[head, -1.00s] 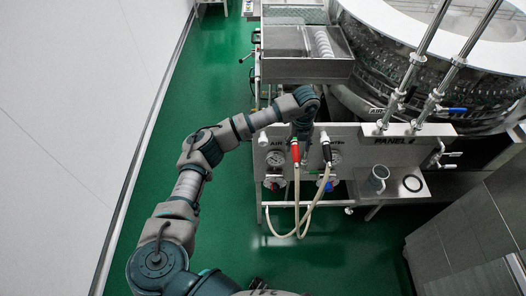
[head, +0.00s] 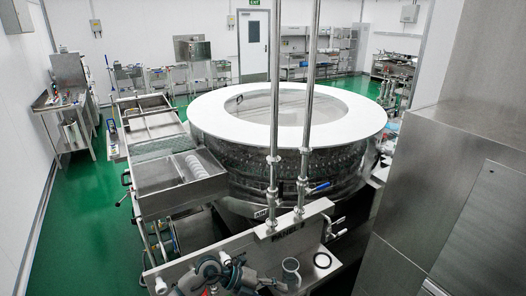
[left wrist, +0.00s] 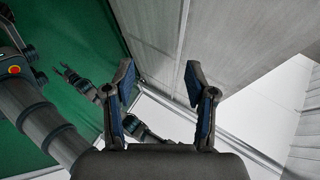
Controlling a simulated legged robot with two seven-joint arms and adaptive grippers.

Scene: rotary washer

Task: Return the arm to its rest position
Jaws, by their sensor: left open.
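In the left wrist view my left gripper (left wrist: 158,78) has its two dark, blue-padded fingers spread apart, with nothing between them. Behind them are green floor and grey-white wall panels. In the head view teal-and-grey links of my left arm (head: 212,272) show at the bottom edge, in front of the steel panel (head: 275,238); the gripper cannot be made out there. Other parts of my own body show at the left of the left wrist view, including a slim arm with a claw-like end (left wrist: 75,80) that may be my right gripper; its opening is unclear.
The round washer (head: 285,115) with its white rim stands behind the panel, with steel trays (head: 165,178) on its left. A steel cabinet (head: 440,160) rises close on the right. Green floor (head: 80,210) is open at the left.

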